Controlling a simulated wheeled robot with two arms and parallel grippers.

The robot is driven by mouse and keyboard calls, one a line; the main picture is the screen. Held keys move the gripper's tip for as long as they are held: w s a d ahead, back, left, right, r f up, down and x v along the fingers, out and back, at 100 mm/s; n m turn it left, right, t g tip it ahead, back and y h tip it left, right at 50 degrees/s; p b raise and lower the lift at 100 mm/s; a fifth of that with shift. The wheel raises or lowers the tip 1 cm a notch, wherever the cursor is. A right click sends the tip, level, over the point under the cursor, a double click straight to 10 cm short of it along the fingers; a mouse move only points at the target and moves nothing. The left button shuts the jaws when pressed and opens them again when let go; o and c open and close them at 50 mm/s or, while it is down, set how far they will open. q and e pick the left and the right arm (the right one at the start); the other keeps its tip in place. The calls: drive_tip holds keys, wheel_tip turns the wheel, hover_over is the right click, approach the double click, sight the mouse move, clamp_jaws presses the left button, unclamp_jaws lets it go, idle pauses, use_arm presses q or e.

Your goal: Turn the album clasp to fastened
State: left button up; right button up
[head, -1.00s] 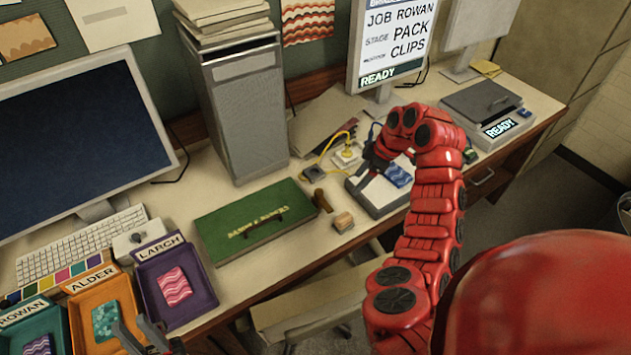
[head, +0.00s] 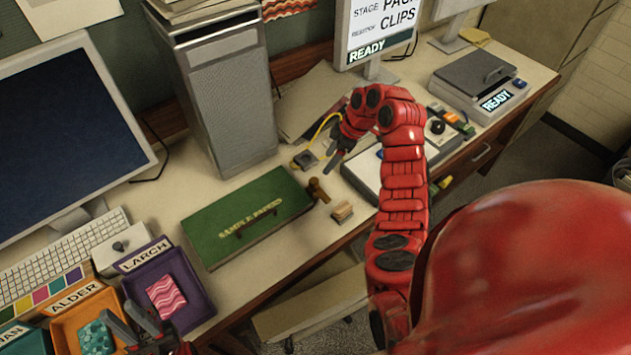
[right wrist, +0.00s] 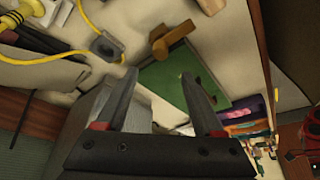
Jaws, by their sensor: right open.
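The green album (head: 246,216) lies flat on the desk, with faint gold lettering and a dark handle-like part on it. A brown piece (head: 318,190), which looks like the clasp, is at its right edge; I cannot tell which setting it is in. In the right wrist view the brown piece (right wrist: 172,38) appears beyond the fingertips, beside the green cover. My right gripper (head: 334,160) is open and empty, above and slightly right of the brown piece, apart from it. Its fingers (right wrist: 158,76) are spread in the wrist view. My left gripper (head: 124,318) is open by the trays.
A small wooden block (head: 342,212) lies right of the brown piece. A small grey device (head: 305,160) with a yellow cord is close to my right gripper. A grey tower (head: 232,100) stands behind the album. Orange (head: 68,325) and purple (head: 200,300) trays are at front left.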

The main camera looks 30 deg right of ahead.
sight(315, 180)
drive_tip(key=b+x, duration=0.4)
drive_tip(key=x, duration=0.3)
drive_tip(key=shift+a+f, duration=0.1)
drive_tip(key=shift+f, duration=0.3)
drive_tip(key=shift+p+x, duration=0.5)
drive_tip(key=shift+x, duration=0.4)
drive_tip(key=shift+w+a+f, duration=0.2)
drive_tip(key=shift+a+f, duration=0.05)
drive_tip(key=shift+f, duration=0.3)
clamp_jaws()
drive_tip(key=shift+w, duration=0.1)
